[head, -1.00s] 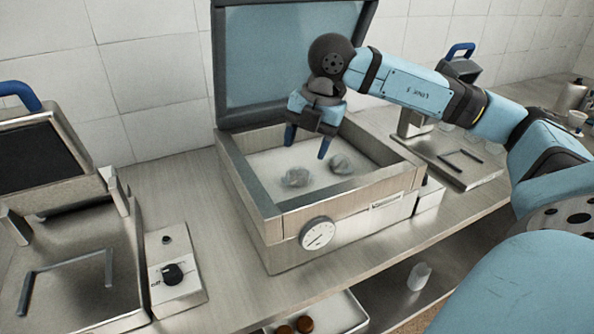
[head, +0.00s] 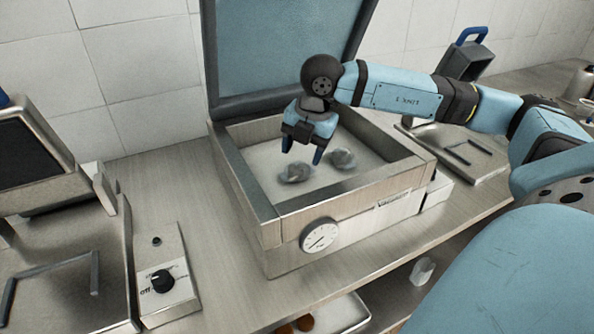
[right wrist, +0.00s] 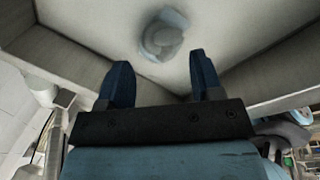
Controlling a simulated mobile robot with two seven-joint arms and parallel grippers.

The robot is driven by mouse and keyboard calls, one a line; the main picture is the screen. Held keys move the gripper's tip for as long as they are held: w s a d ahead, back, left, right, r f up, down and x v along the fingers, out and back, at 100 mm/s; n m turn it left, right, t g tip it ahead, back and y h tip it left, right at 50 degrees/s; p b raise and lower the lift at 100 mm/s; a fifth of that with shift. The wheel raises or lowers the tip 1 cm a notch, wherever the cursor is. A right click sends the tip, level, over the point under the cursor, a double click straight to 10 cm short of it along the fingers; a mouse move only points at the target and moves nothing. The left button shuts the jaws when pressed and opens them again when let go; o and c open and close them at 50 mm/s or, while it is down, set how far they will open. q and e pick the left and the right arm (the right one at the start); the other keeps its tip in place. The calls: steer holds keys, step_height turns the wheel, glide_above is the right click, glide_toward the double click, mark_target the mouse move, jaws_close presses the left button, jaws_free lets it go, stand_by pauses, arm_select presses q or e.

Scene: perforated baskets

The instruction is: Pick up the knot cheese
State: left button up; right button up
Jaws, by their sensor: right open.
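My left gripper is not in view.
A control unit with a knob (head: 163,280) and a metal press (head: 60,270) stand at left. Another press (head: 465,150) stands at right.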

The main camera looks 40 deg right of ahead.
mark_target(298, 167)
steer(key=x, duration=0.5)
steer(key=shift+a+f, duration=0.15)
steer(key=shift+s, duration=0.1)
steer(key=c, duration=0.6)
